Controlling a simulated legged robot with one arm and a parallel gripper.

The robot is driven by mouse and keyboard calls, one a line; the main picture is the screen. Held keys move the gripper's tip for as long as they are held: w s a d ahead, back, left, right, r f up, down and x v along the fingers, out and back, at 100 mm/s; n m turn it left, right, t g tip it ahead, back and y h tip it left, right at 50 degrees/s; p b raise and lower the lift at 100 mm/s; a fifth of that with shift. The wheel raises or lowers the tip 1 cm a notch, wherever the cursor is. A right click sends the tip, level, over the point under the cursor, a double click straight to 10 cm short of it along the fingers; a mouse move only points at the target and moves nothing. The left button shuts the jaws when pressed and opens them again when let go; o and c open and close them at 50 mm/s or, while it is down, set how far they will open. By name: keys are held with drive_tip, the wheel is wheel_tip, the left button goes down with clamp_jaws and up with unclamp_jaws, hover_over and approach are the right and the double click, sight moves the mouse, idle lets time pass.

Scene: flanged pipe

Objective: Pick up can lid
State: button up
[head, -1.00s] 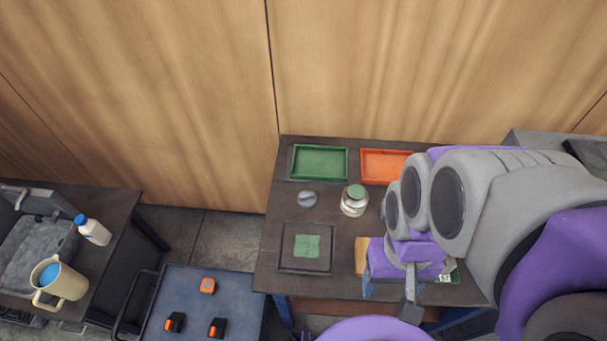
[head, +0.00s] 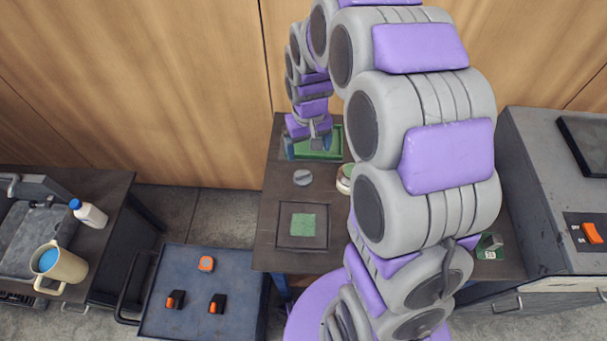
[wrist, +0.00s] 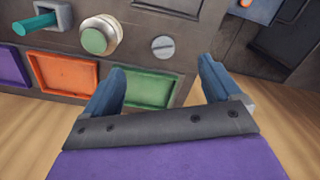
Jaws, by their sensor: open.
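My arm hides part of the jar and much of the table's right side.
An orange tray (wrist: 62,78) lies beside the green one, with a purple tray (wrist: 12,66) beyond. A square frame with a green patch (head: 302,224) is in front of the lid. A blue cart (head: 205,300) stands front left. The table between lid and frame is clear.

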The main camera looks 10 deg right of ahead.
drive_tip(key=w+f, duration=0.3)
drive_tip(key=b, duration=0.2)
hover_over(303, 175)
drive_tip(key=f, duration=1.2)
drive_tip(key=shift+s+a, duration=0.1)
drive_tip(key=shift+s, duration=0.2)
drive_tip(key=shift+w+d+f, duration=0.15)
drive_tip(key=shift+d+f, duration=0.3)
drive_tip(key=shift+f, duration=0.3)
drive_tip(key=f, duration=0.2)
drive_tip(key=f+b, duration=0.1)
drive_tip(key=shift+w+a+f, duration=0.1)
drive_tip(key=shift+w+f, duration=0.1)
drive_tip(key=shift+f, duration=0.15)
drive_tip(key=shift+a+f, duration=0.1)
drive_tip(key=shift+f, duration=0.15)
drive_tip(key=shift+a, duration=0.15)
drive_tip(key=shift+c, duration=0.3)
